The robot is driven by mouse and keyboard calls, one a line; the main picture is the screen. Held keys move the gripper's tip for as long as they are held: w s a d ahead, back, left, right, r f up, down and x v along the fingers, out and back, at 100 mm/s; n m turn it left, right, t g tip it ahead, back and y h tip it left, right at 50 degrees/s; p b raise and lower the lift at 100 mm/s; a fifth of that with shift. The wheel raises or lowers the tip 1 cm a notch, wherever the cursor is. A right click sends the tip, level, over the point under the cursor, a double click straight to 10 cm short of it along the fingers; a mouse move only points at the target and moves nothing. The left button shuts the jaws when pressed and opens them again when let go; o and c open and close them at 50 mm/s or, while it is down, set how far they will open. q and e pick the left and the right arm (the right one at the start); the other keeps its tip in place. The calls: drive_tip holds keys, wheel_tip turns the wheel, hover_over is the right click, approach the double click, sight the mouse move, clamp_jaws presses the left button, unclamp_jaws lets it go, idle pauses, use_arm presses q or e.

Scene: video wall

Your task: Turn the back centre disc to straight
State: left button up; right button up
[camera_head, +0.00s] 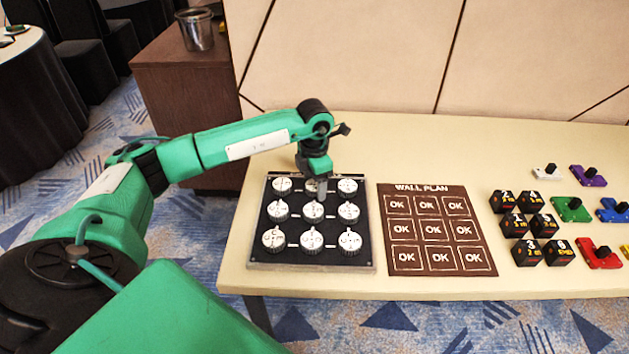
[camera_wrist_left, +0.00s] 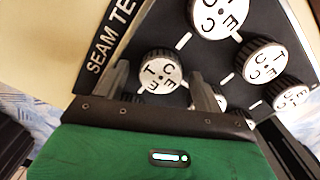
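A dark panel (camera_head: 261,251) on the table carries rows of white-topped round discs. The back centre disc is mostly hidden in the head view behind my left gripper (camera_head: 320,190). In the wrist view the disc between my fingers, which I take to be the back centre disc (camera_wrist_left: 160,72), has black letters on its face and a dark ribbed side. My left gripper (camera_wrist_left: 163,82) points down there, open, one finger on each side. Small gaps show between the fingers and the disc. My right gripper is not in view.
Neighbouring discs (camera_head: 347,187) (camera_head: 313,211) stand close by. A brown "WALL PLAN" board (camera_head: 382,222) showing "OK" squares lies to the right. Black cubes (camera_head: 525,225) and coloured pieces (camera_head: 572,208) stand farther right. A metal bucket (camera_head: 196,30) stands on a brown cabinet behind.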

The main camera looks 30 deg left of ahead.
sight(314, 184)
use_arm(q)
wheel_tip(314, 184, up, 14)
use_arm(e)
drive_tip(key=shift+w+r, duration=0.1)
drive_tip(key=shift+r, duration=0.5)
use_arm(q)
drive_tip(key=shift+f, duration=0.15)
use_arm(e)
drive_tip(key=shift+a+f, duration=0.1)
